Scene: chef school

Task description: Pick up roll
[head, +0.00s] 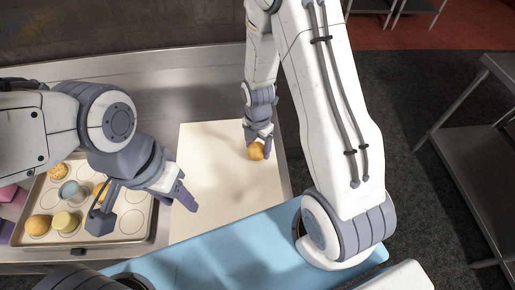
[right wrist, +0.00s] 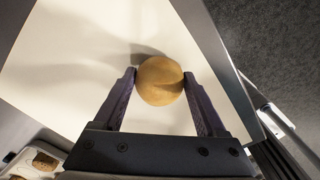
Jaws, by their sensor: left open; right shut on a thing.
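A round golden-brown roll (head: 256,151) is between the fingers of my right gripper (head: 258,146), over the right part of a cream board. In the right wrist view the roll (right wrist: 160,81) sits between the two fingertips of my right gripper (right wrist: 161,88), which is shut on it. A shadow falls on the board beside the roll; I cannot tell whether the roll touches the board. My left gripper (head: 178,196) is open and empty, near the board's left edge and right of the baking tray.
The cream board (head: 207,150) lies on a metal counter (head: 190,75). A light blue surface (head: 235,240) is in front. A metal shelf (head: 475,130) stands at the right.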

